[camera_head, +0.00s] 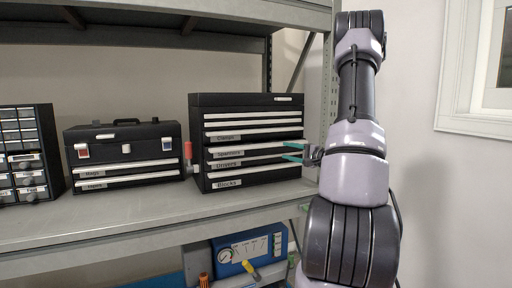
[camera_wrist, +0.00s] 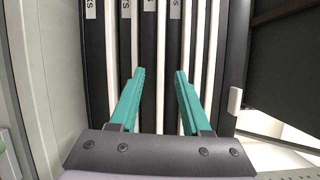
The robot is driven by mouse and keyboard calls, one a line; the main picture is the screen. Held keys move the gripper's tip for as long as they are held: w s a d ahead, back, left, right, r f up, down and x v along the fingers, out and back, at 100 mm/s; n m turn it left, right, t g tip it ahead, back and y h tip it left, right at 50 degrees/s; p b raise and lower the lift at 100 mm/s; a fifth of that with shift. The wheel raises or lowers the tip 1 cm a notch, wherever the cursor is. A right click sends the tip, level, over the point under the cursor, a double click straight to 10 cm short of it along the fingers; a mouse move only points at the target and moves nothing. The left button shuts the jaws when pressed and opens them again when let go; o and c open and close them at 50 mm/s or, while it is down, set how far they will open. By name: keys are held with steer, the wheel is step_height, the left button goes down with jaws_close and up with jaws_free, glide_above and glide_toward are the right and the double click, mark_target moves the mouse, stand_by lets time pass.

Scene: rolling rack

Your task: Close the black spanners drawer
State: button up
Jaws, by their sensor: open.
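The black tool chest (camera_head: 248,101) stands on the rack shelf with several labelled drawers. The spanners drawer (camera_head: 229,154) is in its middle, above the drivers drawer (camera_head: 228,164), and appears to stand out a little from the chest front. My gripper (camera_head: 292,152) is at the right part of the chest front, its two teal fingers apart, one above the other. In the wrist view the gripper (camera_wrist: 160,73) is open and points at the drawer fronts, which run as upright strips. I see nothing held. Whether the fingers touch a drawer cannot be told.
A smaller black toolbox (camera_head: 123,134) and a small-parts cabinet (camera_head: 25,150) stand to the left on the grey shelf (camera_head: 150,219). A rack post (camera_head: 327,90) rises close beside my arm. A blue gauge box (camera_head: 250,247) sits below. The shelf front is clear.

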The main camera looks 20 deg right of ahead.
mark_target(265, 147)
steer(key=shift+n, duration=0.5)
steer(key=x, duration=0.5)
steer(key=a+x, duration=0.1)
steer(key=x, duration=0.5)
steer(key=shift+s, duration=0.1)
steer(key=shift+r, duration=0.1)
jaws_close()
stand_by(0.6)
